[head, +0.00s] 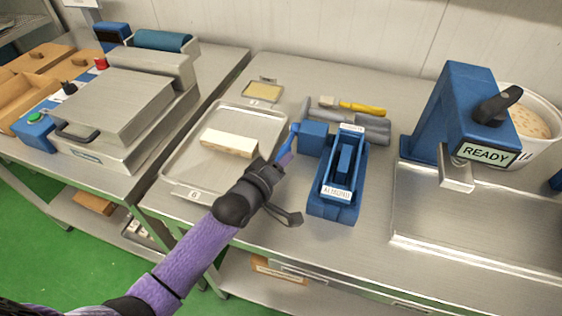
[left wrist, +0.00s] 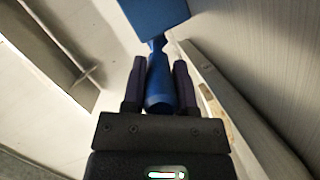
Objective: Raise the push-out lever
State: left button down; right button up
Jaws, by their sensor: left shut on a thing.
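The fingers hide part of the lever in the head view. My right gripper is not in view.
A metal tray (head: 180,170) with a pale bar (head: 228,143) lies left of my arm. Grey cylinders and a yellow-handled tool (head: 362,107) lie behind the device. A blue machine reading READY (head: 487,153) stands at the right, above a shallow tray (head: 480,240).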

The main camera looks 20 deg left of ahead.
aim_at(283, 155)
pick_arm(q)
jog(key=r+g+p, duration=0.1)
jog(key=r+p, duration=0.1)
jog(key=p, duration=0.2)
jog(key=w+r+g+p, duration=0.1)
jog(key=g+p, duration=0.1)
jog(key=p, duration=0.2)
jog(key=r+g+p, duration=0.1)
jog(key=r+p, duration=0.1)
jog(key=p, duration=0.2)
jog(key=shift+w+r+n+g+y, duration=0.2)
jog(key=shift+r+n+g+y, duration=0.1)
jog(key=shift+r+n+g, duration=0.1)
jog(key=shift+w+r+g+p, duration=0.25)
jog(key=shift+g+p, duration=0.25)
jog(key=shift+p, duration=0.2)
jog(key=shift+w+r+g+p, duration=0.25)
jog(key=shift+g+p, duration=0.2)
jog(key=shift+g, duration=0.05)
jog(key=c, duration=0.7)
grip_release()
jog(key=o, duration=0.3)
